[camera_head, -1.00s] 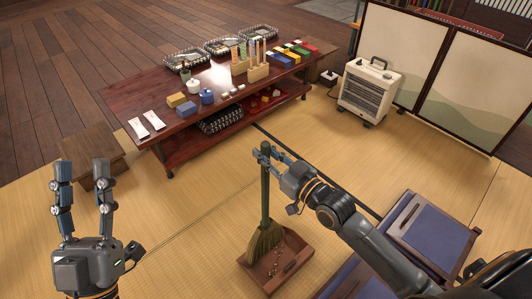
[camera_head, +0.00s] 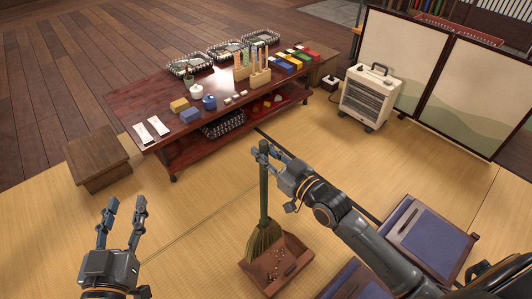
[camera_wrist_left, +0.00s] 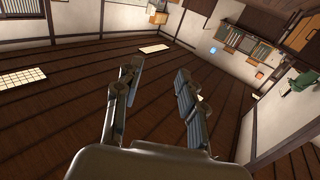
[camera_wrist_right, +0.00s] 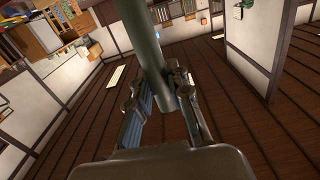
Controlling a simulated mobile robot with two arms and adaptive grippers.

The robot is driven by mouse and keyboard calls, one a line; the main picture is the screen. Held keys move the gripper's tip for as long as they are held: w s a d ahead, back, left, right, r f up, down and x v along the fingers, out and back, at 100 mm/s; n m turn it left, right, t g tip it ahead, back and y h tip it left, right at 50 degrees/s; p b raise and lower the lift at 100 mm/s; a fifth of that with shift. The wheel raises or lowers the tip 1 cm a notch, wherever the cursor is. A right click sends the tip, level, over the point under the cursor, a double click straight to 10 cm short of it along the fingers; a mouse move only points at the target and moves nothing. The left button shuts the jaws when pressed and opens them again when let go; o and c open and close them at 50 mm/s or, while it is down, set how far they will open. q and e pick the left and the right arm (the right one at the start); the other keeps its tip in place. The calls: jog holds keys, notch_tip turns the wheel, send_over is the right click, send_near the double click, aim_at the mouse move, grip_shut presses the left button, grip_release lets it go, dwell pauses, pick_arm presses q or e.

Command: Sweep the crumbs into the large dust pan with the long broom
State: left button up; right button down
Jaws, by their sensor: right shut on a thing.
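The long broom (camera_head: 264,200) stands nearly upright, its green handle on top and its straw bristles (camera_head: 263,241) at the dust pan. My right gripper (camera_head: 262,152) is shut around the upper handle; the handle also shows between its fingers in the right wrist view (camera_wrist_right: 150,55). The large brown dust pan (camera_head: 298,246) lies on the tatami. Small crumbs (camera_head: 285,265) lie in it, just right of the bristles. Whether any crumbs lie behind the broom is hidden. My left gripper (camera_head: 126,206) is open and empty, above the mat at lower left.
A low dark red table (camera_head: 150,113) with trays, boxes and a pot stands behind. A wooden stool (camera_head: 97,158) is at left. A white heater (camera_head: 370,97) and a folding screen (camera_head: 475,95) stand at right. Blue floor cushions (camera_head: 430,240) lie at lower right. Tatami left of the broom is clear.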

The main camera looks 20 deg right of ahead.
jog(key=shift+w+a+r+p, duration=0.15)
jog(key=shift+w+r+p, duration=0.2)
jog(key=shift+r+p, duration=0.15)
jog(key=shift+w+a+r+p, duration=0.15)
jog(key=shift+w+r+p, duration=0.2)
jog(key=shift+r, duration=0.25)
pick_arm(q)
jog(key=s+a+f+g+y, duration=0.1)
jog(key=s+a+f+g, duration=0.1)
jog(key=f+g, duration=0.3)
jog(key=shift+s+f+g+y, duration=0.35)
jog(key=shift+s+f, duration=0.35)
jog(key=shift+f, duration=1.35)
pick_arm(e)
jog(key=shift+w+r, duration=0.1)
pick_arm(q)
jog(key=shift+a, duration=0.1)
